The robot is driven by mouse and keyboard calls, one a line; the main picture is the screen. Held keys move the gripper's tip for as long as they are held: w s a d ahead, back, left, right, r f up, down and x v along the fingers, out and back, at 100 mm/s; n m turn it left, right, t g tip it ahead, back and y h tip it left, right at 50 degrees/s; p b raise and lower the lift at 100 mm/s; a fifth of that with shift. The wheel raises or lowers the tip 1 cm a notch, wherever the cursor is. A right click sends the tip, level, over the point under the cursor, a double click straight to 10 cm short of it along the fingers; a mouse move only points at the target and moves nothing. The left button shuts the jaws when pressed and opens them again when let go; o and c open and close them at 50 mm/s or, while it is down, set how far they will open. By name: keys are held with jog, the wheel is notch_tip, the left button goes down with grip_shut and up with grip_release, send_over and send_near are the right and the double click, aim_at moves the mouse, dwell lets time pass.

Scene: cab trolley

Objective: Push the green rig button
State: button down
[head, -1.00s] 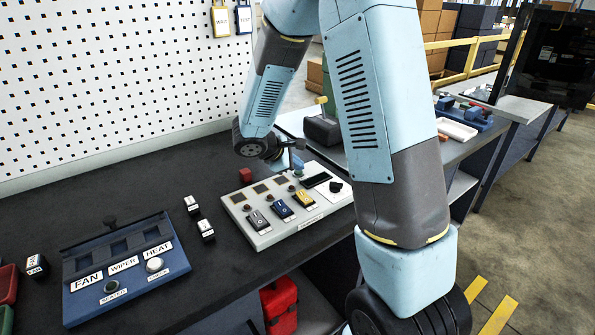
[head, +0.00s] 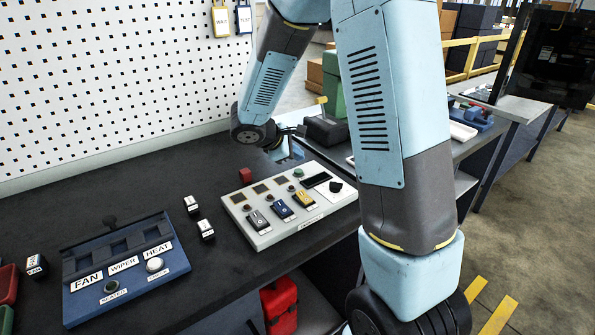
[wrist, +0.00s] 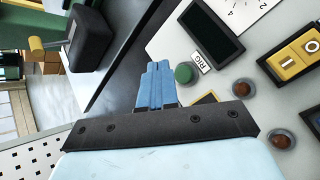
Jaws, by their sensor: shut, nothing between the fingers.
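The green rig button (head: 299,173) is a small round knob on the back right part of a light grey panel (head: 262,241). In the wrist view the green button (wrist: 184,73) sits beside a white label reading RIG (wrist: 197,67). My gripper (head: 295,153) is shut and empty, just behind and above the button in the head view, apart from it there. In the wrist view the blue fingers of my gripper (wrist: 158,66) lie close left of the button; the height between them is hard to tell.
Next to the button are a dark display (wrist: 211,31), a black knob (head: 336,187), a yellow switch (head: 304,199) and several reddish-brown buttons. A red block (head: 245,175) stands behind the panel. A blue FAN/WIPER/HEAT box (head: 125,270) is at left. A dark box (head: 326,131) stands behind.

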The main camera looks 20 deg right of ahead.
aim_at(297, 172)
jog(key=shift+r, duration=2.05)
jog(key=shift+r, duration=0.1)
